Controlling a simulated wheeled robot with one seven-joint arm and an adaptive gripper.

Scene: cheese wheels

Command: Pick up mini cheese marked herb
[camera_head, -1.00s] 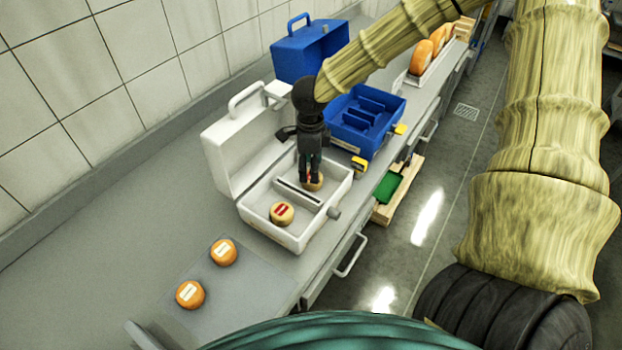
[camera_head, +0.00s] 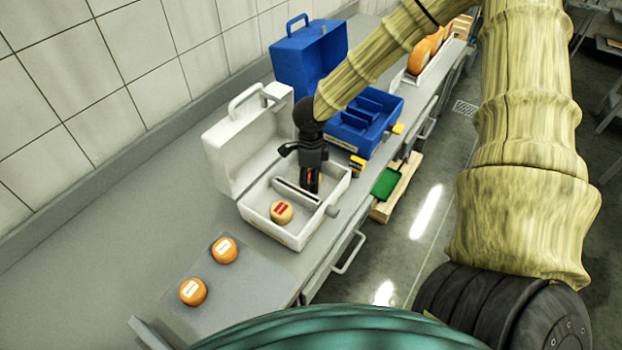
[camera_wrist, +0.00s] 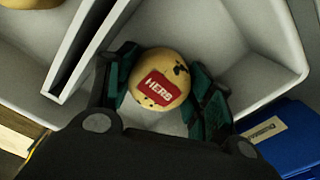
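The mini cheese marked HERB (camera_wrist: 160,82) is a small yellow round with a red label and dark flecks. In the wrist view it sits between the two finger pads, which touch it on both sides. My gripper (camera_wrist: 160,90) appears shut on it. In the head view my gripper (camera_head: 311,185) points down into the right compartment of the open white case (camera_head: 272,236), and only a bit of red label shows between the fingers. Whether the cheese still touches the case floor cannot be told.
Another red-labelled cheese (camera_head: 281,212) lies in the case's other compartment, past the divider (camera_head: 297,193). Two orange cheeses (camera_head: 223,250) lie on a grey board (camera_head: 245,290). An open blue case (camera_head: 376,145) stands close behind my gripper. The left counter is clear.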

